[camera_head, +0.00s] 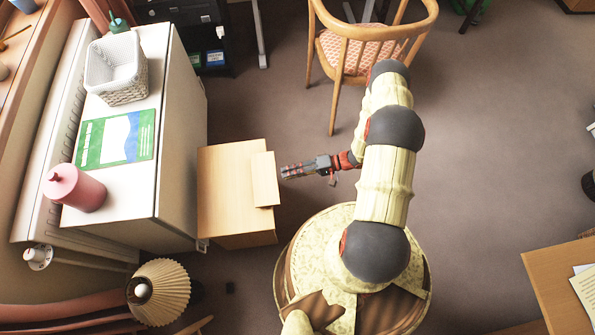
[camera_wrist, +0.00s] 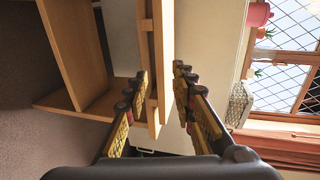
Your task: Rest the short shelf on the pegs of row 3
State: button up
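A small pale wooden bookcase (camera_head: 228,188) stands against the white cabinet in the head view; its open side shows at left in the wrist view (camera_wrist: 72,48). A short light wooden board (camera_head: 264,180), which looks like the short shelf, overlaps the bookcase's right edge in the head view. My gripper (camera_head: 284,173) is just right of the board, pointing left at it. In the wrist view my fingers are spread, with the board (camera_wrist: 158,60) showing between them, nearer the left finger. I cannot tell whether it touches. The pegs and row 3 are not visible.
The white cabinet (camera_head: 178,140) holds a white basket (camera_head: 117,68), a green-and-white booklet (camera_head: 117,138) and a pink pot (camera_head: 74,188). A wooden chair (camera_head: 352,50) stands behind my arm. A pleated lamp (camera_head: 160,291) is at lower left. Open carpet lies right of my arm.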

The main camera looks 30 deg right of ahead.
aim_at(276, 177)
jog(key=shift+b+x, duration=0.5)
jog(key=shift+x, duration=2.45)
jog(key=shift+c, duration=1.2)
jog(key=c, duration=0.4)
jog(key=shift+f, duration=0.1)
grip_shut()
jog(key=shift+r+p, duration=1.1)
jog(key=shift+r, duration=0.8)
